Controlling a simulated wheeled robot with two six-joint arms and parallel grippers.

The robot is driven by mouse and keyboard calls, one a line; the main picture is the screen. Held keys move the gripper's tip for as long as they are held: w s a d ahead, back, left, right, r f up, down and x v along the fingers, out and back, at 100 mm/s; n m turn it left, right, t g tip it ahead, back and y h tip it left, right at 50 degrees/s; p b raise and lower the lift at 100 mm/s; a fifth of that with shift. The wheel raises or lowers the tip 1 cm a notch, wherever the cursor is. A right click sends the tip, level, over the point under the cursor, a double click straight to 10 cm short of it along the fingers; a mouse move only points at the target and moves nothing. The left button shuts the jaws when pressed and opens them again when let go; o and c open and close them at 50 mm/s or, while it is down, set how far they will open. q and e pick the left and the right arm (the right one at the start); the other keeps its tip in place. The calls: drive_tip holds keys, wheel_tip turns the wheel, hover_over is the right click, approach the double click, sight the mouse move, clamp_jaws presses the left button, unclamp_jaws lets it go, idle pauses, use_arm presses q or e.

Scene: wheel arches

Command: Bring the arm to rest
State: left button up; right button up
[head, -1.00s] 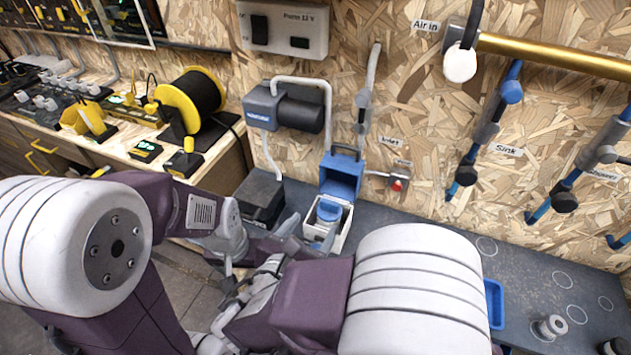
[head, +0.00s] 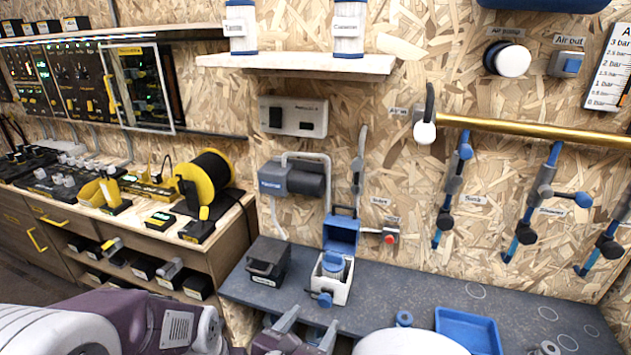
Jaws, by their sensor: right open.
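The rounded white part of my right arm lies at the bottom centre.
A blue tray (head: 468,332) and a small blue ring (head: 404,318) are on the bench. A dark box (head: 268,262) stands left of the white box. Pipes with blue valves (head: 453,190) hang on the wall. A yellow reel (head: 204,182) stands on the left workbench.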

drive_tip(key=w+d+m+g+h, duration=0.2)
drive_tip(key=d+m+g, duration=0.15)
drive_tip(key=d, duration=0.55)
drive_tip(key=w+d+m+g+h, duration=0.2)
drive_tip(key=d+m+h, duration=0.15)
drive_tip(key=d, duration=0.55)
drive_tip(key=s+d+f+m+g+y, duration=0.3)
drive_tip(key=s+d+f+m+g, duration=0.35)
drive_tip(key=s+d+m, duration=0.3)
drive_tip(key=s+a+f+m+g+y, duration=0.25)
drive_tip(key=s+f+m+y, duration=0.2)
drive_tip(key=m, duration=0.35)
drive_tip(key=w+a+m+t+y+p, duration=0.2)
drive_tip(key=w+a+m+t+y, duration=0.1)
drive_tip(key=w+a+m+y, duration=0.25)
use_arm(q)
wheel_tip(320, 180, up, 20)
drive_tip(key=p, duration=1.8)
drive_tip(key=shift+w+d, duration=0.2)
drive_tip(key=shift+w, duration=0.25)
use_arm(e)
wheel_tip(320, 180, up, 19)
drive_tip(key=m+h, duration=0.1)
drive_tip(key=h, duration=0.1)
drive_tip(key=shift+s+a+f, duration=0.15)
drive_tip(key=shift+s+a, duration=0.1)
drive_tip(key=shift+s, duration=0.15)
